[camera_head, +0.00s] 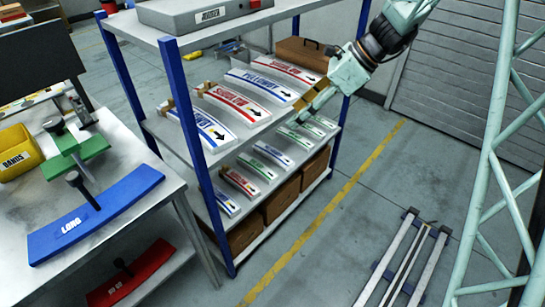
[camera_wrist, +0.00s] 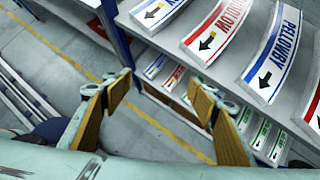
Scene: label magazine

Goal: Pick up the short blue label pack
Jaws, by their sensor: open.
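Short label packs lie on the lower shelf of the rack. A short blue pack (camera_head: 225,204) lies at the near left end of that row, and a second blue-lettered short pack (camera_head: 272,154) lies farther along. One blue short pack (camera_wrist: 155,66) shows in the wrist view beyond the fingers, beside a red one (camera_wrist: 173,77). My gripper (camera_head: 309,103) is open and empty at the rack's right side, around upper-shelf height. Its orange-padded fingers (camera_wrist: 160,98) stand wide apart over the aisle in the wrist view. They hide part of the short-pack row.
Larger white label packs with blue and red lettering (camera_head: 236,103) fill the upper shelf. Blue posts (camera_head: 190,130) frame the rack. Brown boxes (camera_head: 280,200) stand at the bottom. A workbench (camera_head: 140,150) with a blue template is at left.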

